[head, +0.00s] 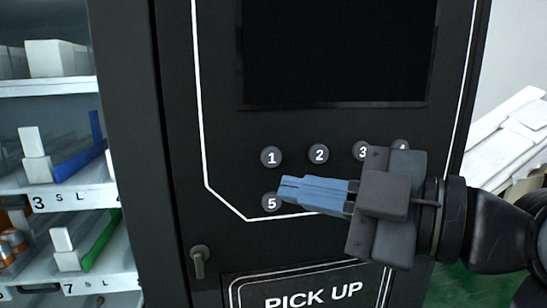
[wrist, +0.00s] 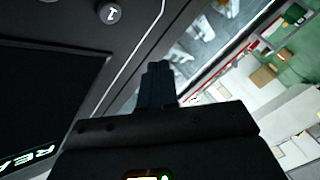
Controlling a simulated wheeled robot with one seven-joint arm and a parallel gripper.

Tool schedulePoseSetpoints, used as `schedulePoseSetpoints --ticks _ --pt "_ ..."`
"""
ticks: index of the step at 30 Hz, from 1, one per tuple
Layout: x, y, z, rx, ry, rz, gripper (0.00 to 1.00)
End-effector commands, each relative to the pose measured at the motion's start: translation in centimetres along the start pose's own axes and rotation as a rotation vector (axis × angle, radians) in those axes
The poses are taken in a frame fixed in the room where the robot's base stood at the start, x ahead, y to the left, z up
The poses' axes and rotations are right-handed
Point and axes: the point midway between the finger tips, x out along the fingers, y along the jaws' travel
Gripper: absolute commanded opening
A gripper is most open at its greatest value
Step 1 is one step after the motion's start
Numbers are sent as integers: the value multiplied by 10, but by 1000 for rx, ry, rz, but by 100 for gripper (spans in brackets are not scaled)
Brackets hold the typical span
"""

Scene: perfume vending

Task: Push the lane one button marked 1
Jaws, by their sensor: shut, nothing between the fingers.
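The button marked 1 (head: 271,157) is a round dark button with a white numeral on the black vending panel, at the left end of the upper button row. It also shows in the wrist view as the button marked 1 (wrist: 110,13), at the top and rotated. My gripper (head: 284,190) has blue fingers, shut and empty, pointing left. In the head view its tips overlap the edge of the button marked 5 (head: 270,202) and sit below and slightly right of button 1. In the wrist view the fingers (wrist: 157,68) are dark. The gap between tips and panel cannot be told.
Buttons 2 (head: 318,153) and 3 (head: 361,151) sit to the right; button 4 (head: 400,146) is partly hidden by my gripper. A dark screen (head: 335,50) is above. A lock handle (head: 199,262) and a PICK UP flap (head: 310,297) are below. Product shelves (head: 70,197) stand left.

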Motion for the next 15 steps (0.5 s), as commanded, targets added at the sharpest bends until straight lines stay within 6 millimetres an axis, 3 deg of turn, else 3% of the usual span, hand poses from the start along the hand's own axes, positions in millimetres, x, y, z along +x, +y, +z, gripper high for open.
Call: schedulePoseSetpoints --ticks 15 --pt "45 31 33 0 0 0 0"
